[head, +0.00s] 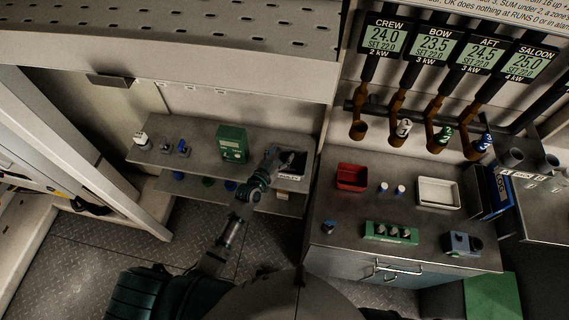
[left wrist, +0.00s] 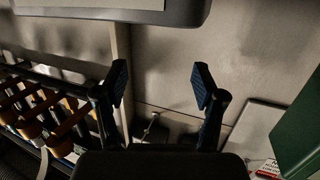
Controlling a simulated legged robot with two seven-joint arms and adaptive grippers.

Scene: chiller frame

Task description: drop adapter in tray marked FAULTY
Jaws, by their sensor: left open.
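My left gripper (head: 283,160) is over the right end of the small grey shelf (head: 200,147), beside a dark tray-like item with a pale front (head: 291,170). In the left wrist view its two fingers (left wrist: 160,85) are spread wide with nothing between them. A small dark fitting (left wrist: 152,128) shows beyond the fingers, apart from them; I cannot tell whether it is the adapter. A red tray (head: 352,178) and a white tray (head: 438,193) stand on the right counter. I cannot read a FAULTY mark on any tray. My right gripper is not seen.
A green device (head: 232,144) stands on the shelf left of my gripper. Two small white-topped cylinders (head: 391,188), a green block with sockets (head: 391,232) and a grey-blue device (head: 461,243) are on the counter (head: 335,213).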

